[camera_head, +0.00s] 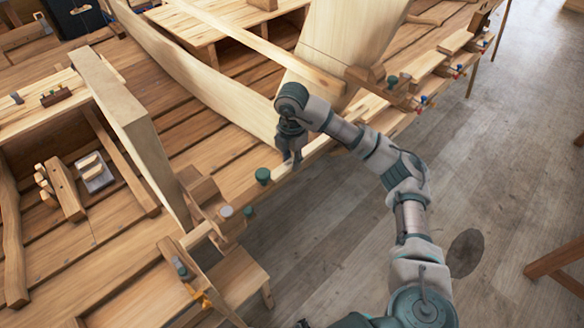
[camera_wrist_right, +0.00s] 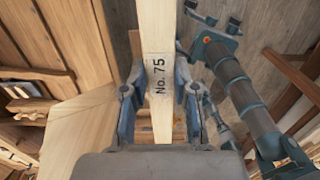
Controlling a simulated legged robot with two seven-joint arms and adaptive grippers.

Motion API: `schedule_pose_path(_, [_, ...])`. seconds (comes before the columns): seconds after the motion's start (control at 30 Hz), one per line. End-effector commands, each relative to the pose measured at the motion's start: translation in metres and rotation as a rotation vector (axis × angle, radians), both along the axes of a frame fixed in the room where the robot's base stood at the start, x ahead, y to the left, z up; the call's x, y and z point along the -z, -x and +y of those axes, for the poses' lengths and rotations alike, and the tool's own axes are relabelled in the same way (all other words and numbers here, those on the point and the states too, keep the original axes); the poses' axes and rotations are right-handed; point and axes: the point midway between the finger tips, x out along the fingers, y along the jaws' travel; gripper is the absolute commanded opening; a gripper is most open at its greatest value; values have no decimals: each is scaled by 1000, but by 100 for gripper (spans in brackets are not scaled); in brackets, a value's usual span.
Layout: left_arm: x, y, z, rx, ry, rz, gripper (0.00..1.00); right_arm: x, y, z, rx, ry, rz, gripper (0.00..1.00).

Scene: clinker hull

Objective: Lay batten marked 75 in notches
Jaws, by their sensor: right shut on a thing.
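The batten (camera_wrist_right: 160,75) is a long, pale, straight strip, with "No. 75" printed on it in the right wrist view. My right gripper (camera_wrist_right: 157,95) is shut on it, one finger on each side close to the marking. In the head view, my right gripper (camera_head: 291,158) points down at the hull's near edge. A pale strip (camera_head: 318,150) runs beside it along that edge. Wooden blocks stand at both ends of this stretch, one at the lower left (camera_head: 203,192) and one at the upper right (camera_head: 378,84). I cannot tell whether the batten sits in notches. My left gripper is not in view.
A green knob (camera_head: 263,176) stands close left of my right gripper. Broad curved planks (camera_head: 205,75) rise behind it. A tall board (camera_head: 128,120) and small tools lie at the left. Coloured clamps (camera_head: 424,102) line the far right edge. The grey floor (camera_head: 330,240) is open.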

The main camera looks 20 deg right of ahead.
Motion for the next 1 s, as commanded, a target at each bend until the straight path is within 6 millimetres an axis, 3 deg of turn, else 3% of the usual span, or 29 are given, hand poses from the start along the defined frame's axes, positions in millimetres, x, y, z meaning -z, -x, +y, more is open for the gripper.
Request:
schedule_pose_path(0.3, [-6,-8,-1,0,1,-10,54,36,1,-1,-1,0,1,0])
schedule_pose_path(0.6, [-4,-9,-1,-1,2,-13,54,40,1,-1,-1,0,-1,0])
schedule_pose_path(0.63, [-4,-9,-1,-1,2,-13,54,40,1,-1,-1,0,-1,33])
schedule_pose_path(0.7, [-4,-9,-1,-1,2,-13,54,40,1,-1,-1,0,-1,51])
schedule_pose_path(1.0, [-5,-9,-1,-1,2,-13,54,39,0,-1,-1,0,-1,54])
